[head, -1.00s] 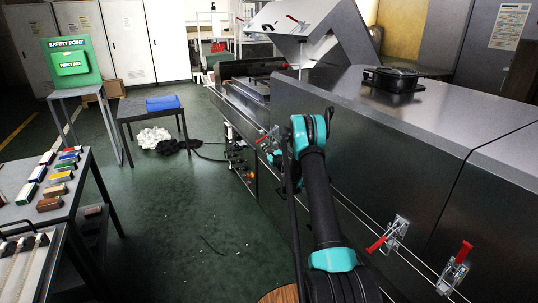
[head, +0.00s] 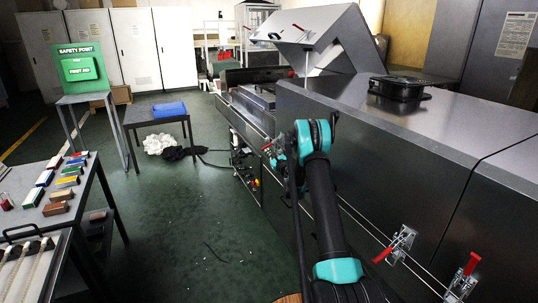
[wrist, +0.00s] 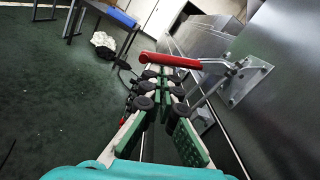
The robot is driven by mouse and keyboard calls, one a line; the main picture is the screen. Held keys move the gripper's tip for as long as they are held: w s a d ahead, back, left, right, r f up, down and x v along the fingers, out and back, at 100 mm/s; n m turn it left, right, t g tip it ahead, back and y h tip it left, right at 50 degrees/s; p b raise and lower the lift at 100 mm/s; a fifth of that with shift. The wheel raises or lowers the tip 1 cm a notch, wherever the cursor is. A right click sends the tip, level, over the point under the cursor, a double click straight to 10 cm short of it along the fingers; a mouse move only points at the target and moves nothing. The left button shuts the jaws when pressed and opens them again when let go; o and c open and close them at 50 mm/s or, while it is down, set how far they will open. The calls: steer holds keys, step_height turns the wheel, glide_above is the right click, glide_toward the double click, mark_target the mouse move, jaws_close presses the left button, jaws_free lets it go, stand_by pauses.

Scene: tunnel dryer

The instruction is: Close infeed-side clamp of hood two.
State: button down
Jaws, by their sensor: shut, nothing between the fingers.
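In the wrist view a toggle clamp with a red handle (wrist: 172,61) is fixed by a metal plate (wrist: 246,82) to the grey hood side. Its handle sticks out from the panel across the picture. My gripper (wrist: 164,76) is shut and empty, with its fingertips close to the handle; I cannot tell whether they touch it. In the head view this clamp (head: 266,148) shows small beside my arm, on the long grey hood (head: 385,130); my arm hides most of my gripper. Another red-handled clamp (head: 397,243) is near this hood's right end.
A further clamp (head: 466,275) is on the nearest hood section. A raised hood (head: 310,35) stands at the back. A black device (head: 398,90) lies on the hood top. A table with coloured blocks (head: 55,220) is at left. Green floor between is mostly clear.

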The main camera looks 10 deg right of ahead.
steer(key=shift+a+r, duration=0.1)
steer(key=shift+r, duration=0.05)
steer(key=w+d+r+m+h, duration=0.1)
steer(key=d+r+m, duration=0.2)
steer(key=r+m, duration=1)
steer(key=shift+d+r+m, duration=0.3)
steer(key=shift+r+m, duration=0.05)
steer(key=shift+m, duration=0.05)
stand_by(0.5)
steer(key=shift+w, duration=0.1)
stand_by(0.5)
steer(key=s, duration=1.1)
steer(key=shift+s+a+f, duration=0.3)
steer(key=shift+s+a, duration=0.05)
